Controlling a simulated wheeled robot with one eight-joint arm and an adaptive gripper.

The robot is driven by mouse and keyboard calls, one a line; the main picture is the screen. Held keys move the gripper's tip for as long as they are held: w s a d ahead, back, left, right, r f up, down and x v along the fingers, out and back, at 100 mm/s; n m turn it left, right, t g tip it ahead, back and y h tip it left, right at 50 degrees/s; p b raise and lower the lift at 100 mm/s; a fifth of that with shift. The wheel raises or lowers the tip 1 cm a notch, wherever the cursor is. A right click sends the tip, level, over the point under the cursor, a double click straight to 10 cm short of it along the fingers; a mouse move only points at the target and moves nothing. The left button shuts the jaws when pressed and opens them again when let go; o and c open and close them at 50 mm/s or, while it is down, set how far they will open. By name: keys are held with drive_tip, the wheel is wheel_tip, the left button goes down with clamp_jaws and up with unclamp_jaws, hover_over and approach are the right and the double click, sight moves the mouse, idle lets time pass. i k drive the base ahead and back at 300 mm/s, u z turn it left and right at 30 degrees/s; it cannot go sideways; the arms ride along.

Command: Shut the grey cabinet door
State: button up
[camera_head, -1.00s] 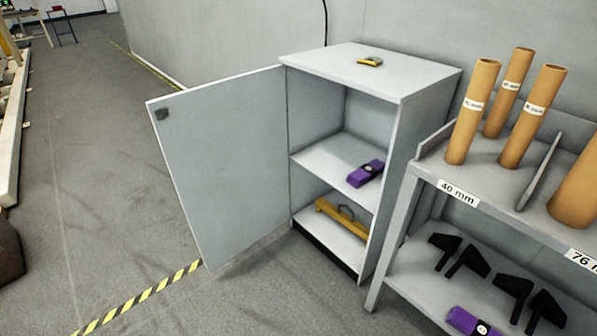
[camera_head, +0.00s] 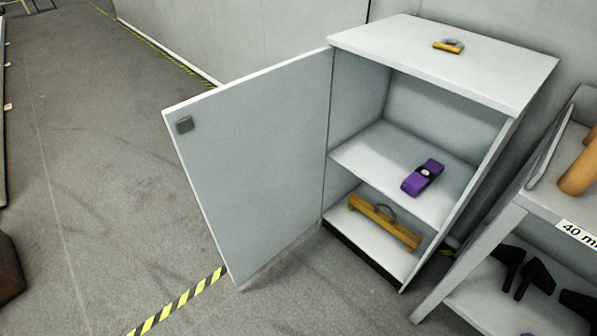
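The grey cabinet (camera_head: 450,65) stands against the wall, right of the middle of the head view. Its door (camera_head: 258,165) is wide open, hinged on the cabinet's left side and swung out to the left. A small dark square latch or handle (camera_head: 184,124) sits near the upper free corner of the door's inner face. Inside, a purple object (camera_head: 423,177) lies on the middle shelf and a yellow tool with a curved handle (camera_head: 371,221) lies on the bottom. My gripper is not in view.
A rack (camera_head: 475,262) with cardboard tubes (camera_head: 579,165) and black items stands close on the cabinet's right. A small yellow item (camera_head: 448,46) lies on the cabinet top. A yellow-black floor stripe (camera_head: 180,302) runs up to the door's bottom.

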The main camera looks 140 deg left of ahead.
sight(251, 149)
drive_tip(key=k, duration=1.7)
drive_tip(key=u, duration=1.75)
drive_tip(key=k, duration=1.7)
drive_tip(key=u, duration=1.45)
